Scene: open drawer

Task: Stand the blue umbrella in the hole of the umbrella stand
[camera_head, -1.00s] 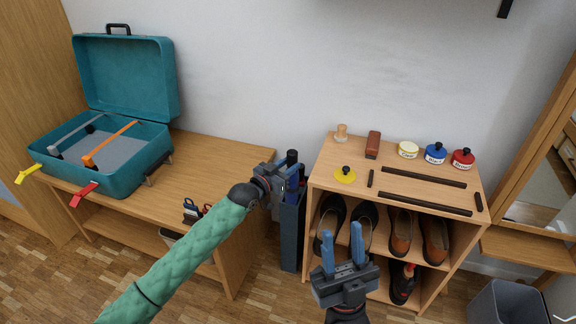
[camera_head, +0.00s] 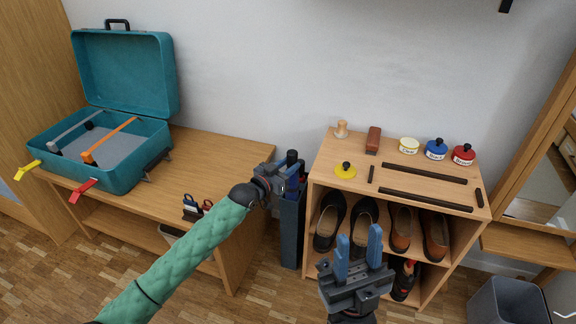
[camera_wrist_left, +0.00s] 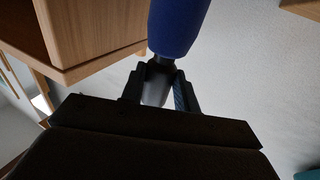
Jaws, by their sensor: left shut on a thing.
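The umbrella stand (camera_head: 290,240) is a tall, narrow dark blue-grey box between the desk and the shoe cabinet. My left gripper (camera_head: 292,176) is above its top, shut on the blue umbrella. In the left wrist view the umbrella's dark blue canopy (camera_wrist_left: 179,28) extends from the left gripper (camera_wrist_left: 160,88), which holds its narrow dark and grey end. In the head view a black rounded end (camera_head: 292,156) shows above the gripper. Whether the umbrella's lower end is inside the hole is hidden. My right gripper (camera_head: 358,248) is open and empty before the cabinet.
The wooden shoe cabinet (camera_head: 330,170) holds several shoes, with polish tins and brushes on top. The desk (camera_head: 220,160) carries an open teal suitcase (camera_head: 120,180). A grey bin (camera_head: 510,300) stands at lower right. Floor is free before the desk.

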